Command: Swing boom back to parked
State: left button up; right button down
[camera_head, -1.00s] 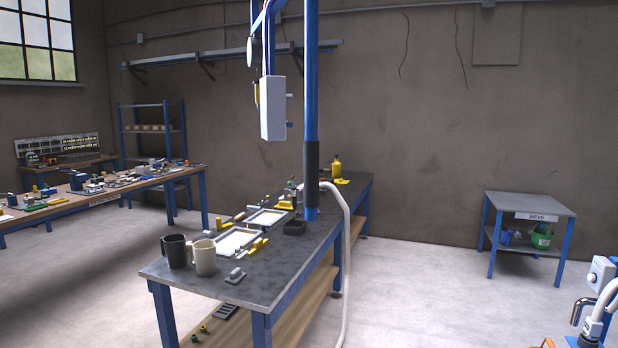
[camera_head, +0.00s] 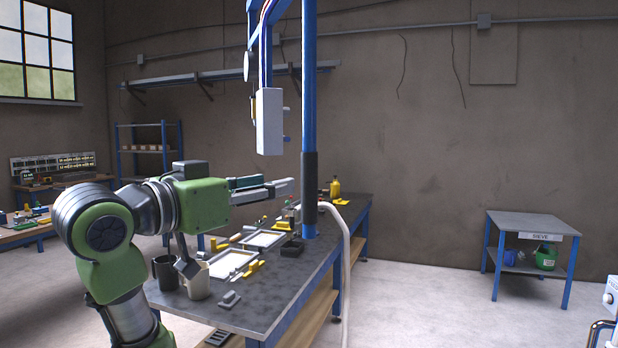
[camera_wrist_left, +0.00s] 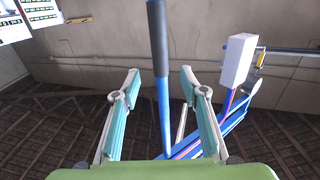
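The boom's upright is a blue post (camera_head: 309,90) with a black sleeve (camera_head: 310,180), standing at the bench's right edge. Its blue arm (camera_head: 266,35) is at the top, partly cut off, and a light grey box (camera_head: 269,122) hangs there. My left gripper (camera_head: 285,187) points right, its fingertips just left of the sleeve in the picture. In the left wrist view my gripper (camera_wrist_left: 160,95) has its fingers spread, with the black sleeve (camera_wrist_left: 156,35) seen in the gap. I cannot tell whether the post lies between the fingers or beyond them.
The dark bench (camera_head: 262,312) holds a black mug (camera_head: 165,272), a cream mug (camera_head: 198,284), white trays and small tools under my left arm. A pale hose (camera_head: 346,245) hangs by the post. A small SIEVE table (camera_head: 525,222) stands right, with clear floor between.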

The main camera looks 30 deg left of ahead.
aim_at(304, 177)
pick_arm(q)
jog(key=w+p, duration=0.1)
jog(key=w, duration=0.2)
jog(key=w+p, duration=0.1)
jog(key=w, duration=0.3)
jog(key=w+p, duration=0.1)
jog(key=w, duration=0.3)
jog(key=shift+w+d, duration=0.2)
jog(key=shift+d, duration=0.1)
jog(key=shift+w, duration=0.3)
jog(key=shift+w+f, duration=0.1)
jog(key=shift+w, duration=0.15)
grip_shut()
